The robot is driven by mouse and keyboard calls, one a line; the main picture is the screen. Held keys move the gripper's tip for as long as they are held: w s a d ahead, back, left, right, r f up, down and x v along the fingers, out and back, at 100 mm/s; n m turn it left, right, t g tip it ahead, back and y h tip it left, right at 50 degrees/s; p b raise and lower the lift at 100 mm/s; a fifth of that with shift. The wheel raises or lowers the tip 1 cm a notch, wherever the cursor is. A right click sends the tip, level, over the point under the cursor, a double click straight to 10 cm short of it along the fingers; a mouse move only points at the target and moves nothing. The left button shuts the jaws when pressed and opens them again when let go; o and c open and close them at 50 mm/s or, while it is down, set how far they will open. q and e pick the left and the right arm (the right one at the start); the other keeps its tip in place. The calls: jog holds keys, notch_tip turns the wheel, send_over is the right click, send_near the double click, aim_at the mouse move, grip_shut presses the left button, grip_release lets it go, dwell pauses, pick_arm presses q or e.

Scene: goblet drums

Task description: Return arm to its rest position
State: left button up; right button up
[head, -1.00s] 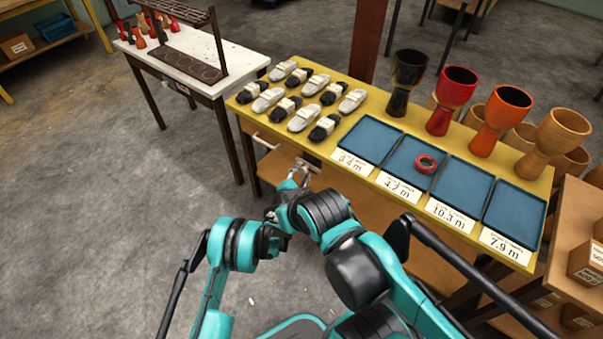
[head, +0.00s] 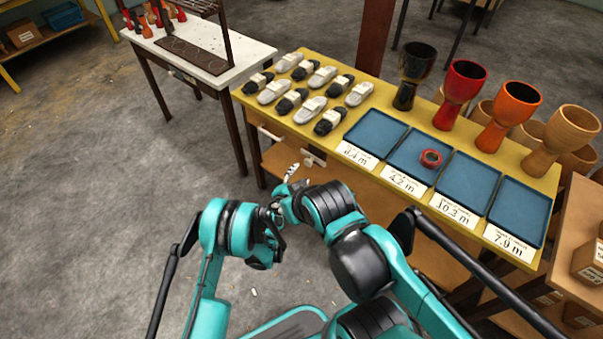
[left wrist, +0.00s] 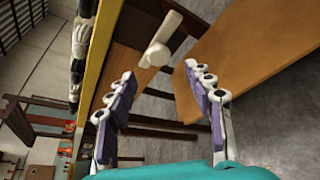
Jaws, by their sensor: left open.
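My left gripper (head: 291,174) shows in the head view just in front of the yellow table's front edge, near a pale knob below the tabletop. In the left wrist view its two purple-padded fingers (left wrist: 160,75) are spread, with nothing between them. The pale knob (left wrist: 158,52) is beyond the fingertips, and no contact shows. My teal and black arm links are bent close together in the lower middle of the head view. I cannot make out my right gripper.
A white table (head: 215,75) stands at the left. A brown crate stand (head: 578,215) is at the right. Bare floor lies at the left.

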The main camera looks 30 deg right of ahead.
dwell(0.4)
pick_arm(q)
jog(key=w+a+r+m+y, duration=0.2)
jog(key=w+a+r+m, duration=0.1)
jog(key=a+r, duration=0.7)
jog(key=w+a+r+m+y, duration=0.2)
jog(key=a+r+m, duration=0.2)
jog(key=a+r, duration=0.55)
jog(key=s+a+r+m+y, duration=0.1)
jog(key=s+a+r+m, duration=0.15)
jog(key=a+r, duration=0.3)
jog(key=s+a+r+m+y, duration=0.1)
jog(key=s+a+r+y, duration=0.1)
jog(key=s+a+r, duration=0.35)
jog(key=s+a+f+m+g+y, duration=0.2)
jog(key=s+a+f+m+y, duration=0.1)
jog(key=s+a, duration=1.7)
jog(key=shift+s+a+f+m+g+y, duration=0.25)
jog(key=shift+m+y, duration=0.45)
jog(key=shift+m, duration=0.45)
